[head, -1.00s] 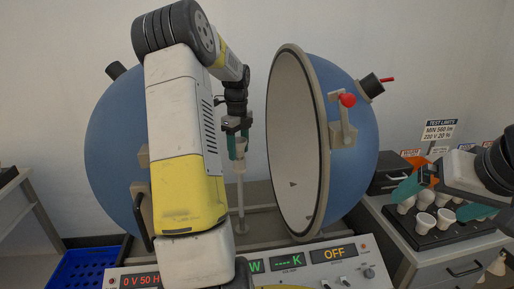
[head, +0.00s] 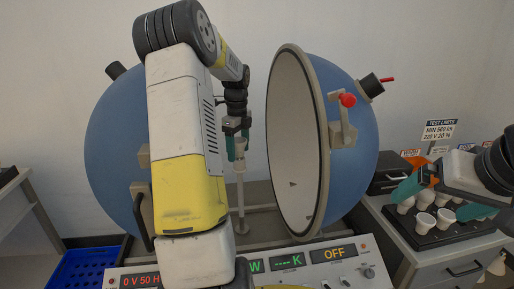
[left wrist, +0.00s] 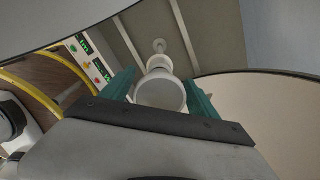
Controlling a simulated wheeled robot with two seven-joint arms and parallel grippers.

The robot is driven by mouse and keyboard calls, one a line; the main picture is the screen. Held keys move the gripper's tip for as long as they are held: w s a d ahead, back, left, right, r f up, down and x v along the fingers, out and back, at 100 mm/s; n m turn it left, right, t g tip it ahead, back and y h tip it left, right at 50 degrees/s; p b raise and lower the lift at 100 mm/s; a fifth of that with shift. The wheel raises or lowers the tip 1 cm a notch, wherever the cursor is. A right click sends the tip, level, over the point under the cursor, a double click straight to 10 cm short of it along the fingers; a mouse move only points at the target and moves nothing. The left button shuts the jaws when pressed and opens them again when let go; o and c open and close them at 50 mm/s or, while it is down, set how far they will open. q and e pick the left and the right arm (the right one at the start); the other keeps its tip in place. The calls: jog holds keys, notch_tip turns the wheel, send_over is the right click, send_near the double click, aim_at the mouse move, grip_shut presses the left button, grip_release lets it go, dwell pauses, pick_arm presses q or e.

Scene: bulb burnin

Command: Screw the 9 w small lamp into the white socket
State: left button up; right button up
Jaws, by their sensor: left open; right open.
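The white socket stands on a thin pale post (head: 240,200) inside the opened blue sphere. A white round lamp (left wrist: 160,93) sits at the top of the post, between my left fingers in the left wrist view; its wattage marking is not readable. My left gripper (head: 238,146) is open around it, one teal finger on each side. The socket itself is mostly hidden by the lamp and fingers, so I cannot tell how deep the lamp sits. My right gripper (head: 425,205) is open and empty over the lamp tray at the right.
A dark tray (head: 430,240) with several white lamps (head: 425,221) stands on the right cabinet. The sphere's open half (head: 298,150) stands close right of my left gripper. The control panel (head: 300,272) is in front, its display reading OFF. A blue crate (head: 80,270) is lower left.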

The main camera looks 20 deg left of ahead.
pick_arm(q)
jog(key=n, duration=2)
